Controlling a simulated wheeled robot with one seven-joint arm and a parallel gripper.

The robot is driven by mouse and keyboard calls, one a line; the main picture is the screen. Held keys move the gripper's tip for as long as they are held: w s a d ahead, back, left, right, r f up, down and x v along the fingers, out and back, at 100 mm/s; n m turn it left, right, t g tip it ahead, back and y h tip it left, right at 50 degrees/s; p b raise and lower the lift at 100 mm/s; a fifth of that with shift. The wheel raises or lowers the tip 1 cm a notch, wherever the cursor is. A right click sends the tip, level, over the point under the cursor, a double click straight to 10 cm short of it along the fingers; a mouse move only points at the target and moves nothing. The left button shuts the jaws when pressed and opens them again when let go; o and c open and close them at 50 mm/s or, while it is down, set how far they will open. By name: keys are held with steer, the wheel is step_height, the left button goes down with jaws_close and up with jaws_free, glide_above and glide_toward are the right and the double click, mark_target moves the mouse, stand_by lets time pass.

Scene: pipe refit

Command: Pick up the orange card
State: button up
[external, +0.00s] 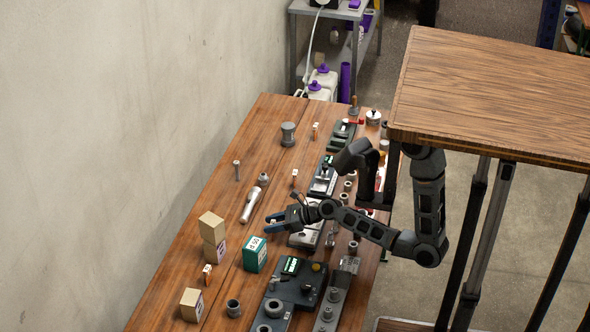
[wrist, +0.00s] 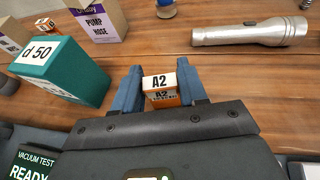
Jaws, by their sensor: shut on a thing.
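A small orange card (wrist: 162,97) with a white top marked A2 is between the two blue fingers of my gripper (wrist: 160,76) in the wrist view. The fingers are shut on its sides. In the external view my gripper (external: 274,222) is over the wooden table, pointing left, just above the teal box. The card is too small there to make out clearly. I cannot tell how far it is from the tabletop.
A teal box (wrist: 65,68) marked d 50 stands close on the left. A silver flashlight (wrist: 250,32) lies beyond, to the right. Cardboard boxes (external: 212,228) stand left of the gripper. Other small orange-and-white pieces (external: 207,271) are spread about. Dark fixtures (external: 290,282) line the table's right side.

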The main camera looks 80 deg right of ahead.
steer(key=shift+r, duration=0.6)
step_height(320, 180, up, 3)
steer(key=shift+f+p, duration=0.15)
steer(key=shift+p, duration=0.2)
steer(key=s+d+r, duration=0.6)
steer(key=d+r, duration=0.1)
steer(key=d, duration=0.3)
step_height(320, 180, up, 10)
steer(key=n+g+y, duration=0.3)
steer(key=n+y, duration=0.3)
steer(key=y, duration=0.1)
glide_above(273, 222)
steer(key=s+a, duration=0.2)
steer(key=a, duration=0.1)
steer(key=shift+n+g, duration=0.4)
steer(key=shift+w+a+f+b, duration=0.25)
steer(key=shift+w+a+f, duration=0.4)
steer(key=shift+a+f, duration=1.2)
steer(key=shift+w+a+f+b, duration=0.3)
steer(key=shift+w+a+f, duration=0.35)
steer(key=shift+a+f, duration=1.15)
steer(key=shift+w+a+f+b, duration=0.25)
steer(key=shift+w+a+f, duration=0.4)
steer(key=shift+a+f, duration=1.2)
steer(key=shift+a+r, duration=0.1)
steer(key=shift+a, duration=0.05)
